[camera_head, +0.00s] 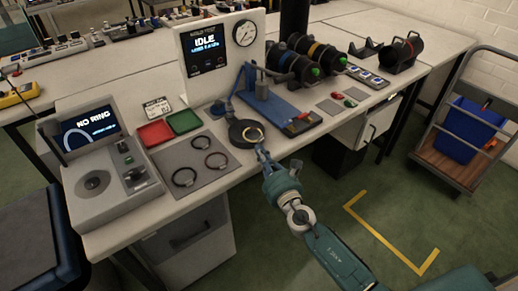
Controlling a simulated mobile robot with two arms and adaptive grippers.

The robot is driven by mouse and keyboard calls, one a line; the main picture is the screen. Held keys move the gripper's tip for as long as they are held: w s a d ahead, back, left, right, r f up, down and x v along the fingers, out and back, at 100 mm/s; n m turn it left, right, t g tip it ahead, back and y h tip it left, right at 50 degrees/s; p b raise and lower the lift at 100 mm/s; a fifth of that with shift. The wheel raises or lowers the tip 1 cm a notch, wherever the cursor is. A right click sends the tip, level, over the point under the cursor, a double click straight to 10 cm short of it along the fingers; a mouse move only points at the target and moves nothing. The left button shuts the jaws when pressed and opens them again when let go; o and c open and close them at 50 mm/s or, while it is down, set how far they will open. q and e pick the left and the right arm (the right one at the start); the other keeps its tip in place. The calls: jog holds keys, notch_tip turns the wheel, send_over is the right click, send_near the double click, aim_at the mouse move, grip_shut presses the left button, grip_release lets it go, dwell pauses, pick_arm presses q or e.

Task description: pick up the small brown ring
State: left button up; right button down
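Three thin rings lie on a grey mat (186,158) on the bench: a brownish ring (216,161) at its right, a black ring (184,177) at its front and a small dark ring (201,142) at its back. A tan-gold ring (253,134) sits on a round black dish (236,135) to the right of the mat. My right gripper (261,148) is at the front edge of that dish, just in front of the tan ring and right of the brownish one. Its fingers are too small to tell open from shut, or whether they touch anything. My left gripper is not in view.
A "NO RING" console (108,185) stands left of the mat. Red (155,133) and green (184,121) trays lie behind it. A blue press stand (270,108) and black cylinders (305,60) stand behind and right of the dish. A cart (465,120) is at the right.

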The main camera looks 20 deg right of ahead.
aim_at(255, 142)
jog(key=shift+w+a, duration=0.1)
jog(key=shift+w, duration=0.7)
jog(key=shift+w+b, duration=0.3)
jog(key=shift+w, duration=0.6)
jog(key=shift+w+a, duration=0.1)
jog(key=shift+w, duration=0.05)
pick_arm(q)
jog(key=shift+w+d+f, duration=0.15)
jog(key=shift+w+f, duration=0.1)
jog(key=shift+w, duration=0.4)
